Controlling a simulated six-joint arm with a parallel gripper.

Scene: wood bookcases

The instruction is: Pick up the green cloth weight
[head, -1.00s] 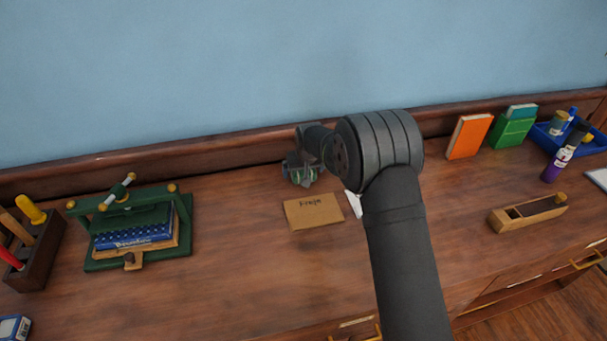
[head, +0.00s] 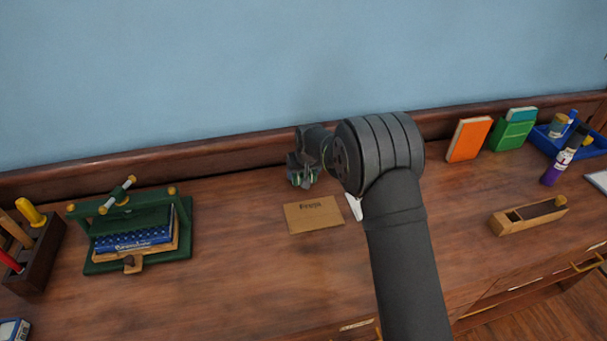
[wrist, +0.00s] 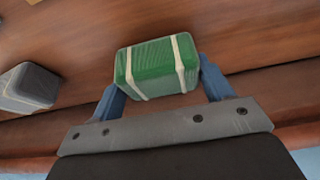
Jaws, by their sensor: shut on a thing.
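The green cloth weight (wrist: 157,70) is a small green block with pale straps around it. In the wrist view it sits between the two blue fingers of my gripper (wrist: 160,85), which is shut on it. In the head view my gripper (head: 303,176) is near the back of the desk, left of my arm's elbow. The weight is mostly hidden there, with only a hint of green at the fingers. I cannot tell whether it touches the desk.
A brown card (head: 314,215) lies in front of my gripper. A grey block (wrist: 30,87) is left of the weight in the wrist view. A green press (head: 135,228) stands at left, a wooden plane (head: 528,215) at right. An orange book (head: 468,139) stands at the back right.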

